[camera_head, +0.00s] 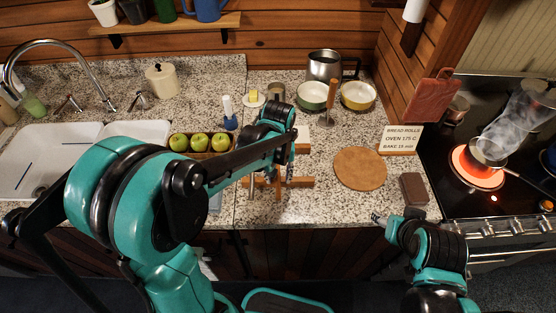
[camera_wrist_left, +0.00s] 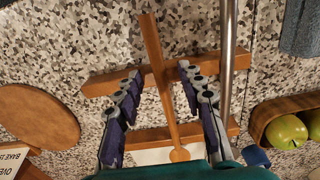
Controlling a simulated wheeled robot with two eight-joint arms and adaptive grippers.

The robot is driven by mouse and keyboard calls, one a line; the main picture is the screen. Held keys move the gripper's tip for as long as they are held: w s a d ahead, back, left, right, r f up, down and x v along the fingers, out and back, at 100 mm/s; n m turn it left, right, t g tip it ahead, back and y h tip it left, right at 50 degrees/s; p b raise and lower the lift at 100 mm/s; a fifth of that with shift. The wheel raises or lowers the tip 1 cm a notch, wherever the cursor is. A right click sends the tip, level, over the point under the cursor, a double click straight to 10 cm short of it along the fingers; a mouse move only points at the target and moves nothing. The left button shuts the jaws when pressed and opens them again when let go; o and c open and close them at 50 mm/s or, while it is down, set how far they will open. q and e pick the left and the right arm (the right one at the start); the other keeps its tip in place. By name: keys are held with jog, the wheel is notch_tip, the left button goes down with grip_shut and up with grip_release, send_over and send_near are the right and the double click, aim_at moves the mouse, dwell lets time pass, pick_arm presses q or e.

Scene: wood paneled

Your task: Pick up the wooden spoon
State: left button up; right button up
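The wooden spoon (camera_wrist_left: 154,48) shows in the left wrist view as a long light-brown handle lying across two wooden bars of a rack (camera_wrist_left: 105,84), with a rounded end (camera_wrist_left: 180,154) at the bottom. My left gripper (camera_wrist_left: 158,78) is open, its two fingers on either side of the handle with gaps between. In the head view my left gripper (camera_head: 271,178) is over the rack (camera_head: 302,182), and the arm hides much of the spoon. My right gripper (camera_head: 378,219) is low at the counter's front edge, away from the spoon; its finger opening does not show clearly.
A metal rod (camera_wrist_left: 228,60) runs close beside the fingers in the wrist view. A tray of green apples (camera_head: 200,141) is left of the rack. A round board (camera_head: 360,168) and a brown block (camera_head: 413,189) are to the right. A glowing burner (camera_head: 472,171) is farther right.

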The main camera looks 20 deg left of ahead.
pick_arm(q)
grip_shut()
jog(key=shift+r, duration=0.1)
